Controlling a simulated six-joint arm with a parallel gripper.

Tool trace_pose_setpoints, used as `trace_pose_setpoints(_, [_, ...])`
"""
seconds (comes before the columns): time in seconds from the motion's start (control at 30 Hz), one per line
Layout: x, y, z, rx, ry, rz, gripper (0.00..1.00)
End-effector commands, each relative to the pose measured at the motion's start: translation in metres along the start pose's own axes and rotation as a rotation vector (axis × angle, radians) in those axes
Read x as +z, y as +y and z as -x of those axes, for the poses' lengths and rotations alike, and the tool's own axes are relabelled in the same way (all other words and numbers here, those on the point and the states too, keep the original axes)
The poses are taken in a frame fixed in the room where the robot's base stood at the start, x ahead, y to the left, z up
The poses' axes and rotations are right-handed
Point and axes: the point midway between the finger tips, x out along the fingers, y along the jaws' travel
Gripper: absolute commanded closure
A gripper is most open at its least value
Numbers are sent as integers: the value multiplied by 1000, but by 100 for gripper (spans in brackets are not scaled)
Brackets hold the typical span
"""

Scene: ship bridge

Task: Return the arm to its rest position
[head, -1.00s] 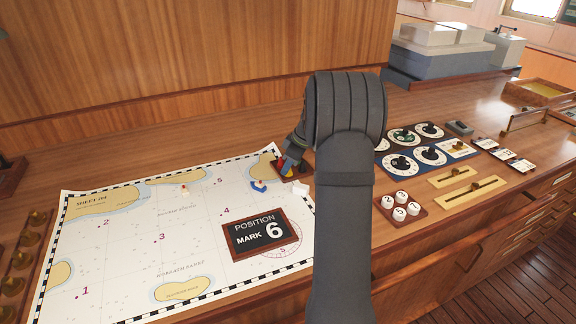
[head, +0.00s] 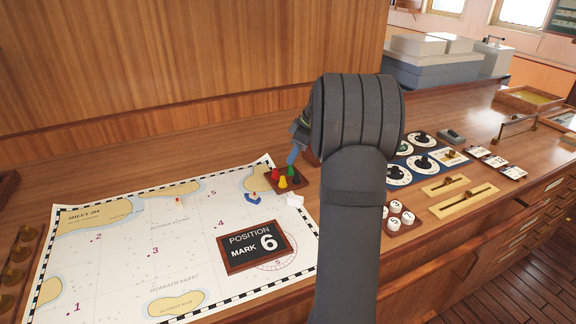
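My arm rises from the bottom of the head view, and its thick dark elbow hides part of the counter. The end of the arm, with my gripper (head: 295,155), shows only in part to the left of the elbow, above the small tray. Its fingers are mostly hidden, so I cannot tell whether they are open or shut. Below it, red, yellow and green pegs (head: 282,183) stand in a small dark wooden tray (head: 298,188), apart from the gripper. No held object is visible.
A chart (head: 130,260) covers the left counter, with a "Position Mark 6" board (head: 254,246) and a blue piece (head: 253,198) on it. Dials (head: 421,164), sliders (head: 463,200) and white numbered knobs (head: 402,213) stand right of my arm. The wooden wall (head: 180,60) is behind.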

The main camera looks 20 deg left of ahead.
Motion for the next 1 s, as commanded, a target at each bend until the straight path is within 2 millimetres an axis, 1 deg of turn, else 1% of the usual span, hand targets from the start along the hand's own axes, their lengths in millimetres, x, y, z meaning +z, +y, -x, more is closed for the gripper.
trace_pose_setpoints(0.03, [0, 0, 7, 2, 1, 0, 71])
trace_pose_setpoints(0.1, [0, 0, 13, 2, 1, 1, 71])
trace_pose_setpoints(0.2, [0, 0, 17, 1, 0, 1, 71])
trace_pose_setpoints(0.57, [0, 0, 16, 0, 0, 1, 71])
trace_pose_setpoints(0.67, [0, 0, 9, -1, 0, 0, 71])
trace_pose_setpoints(0.77, [0, -1, -5, -4, -1, 0, 71])
trace_pose_setpoints(1.0, [0, -1, -51, -4, 0, 1, 71])
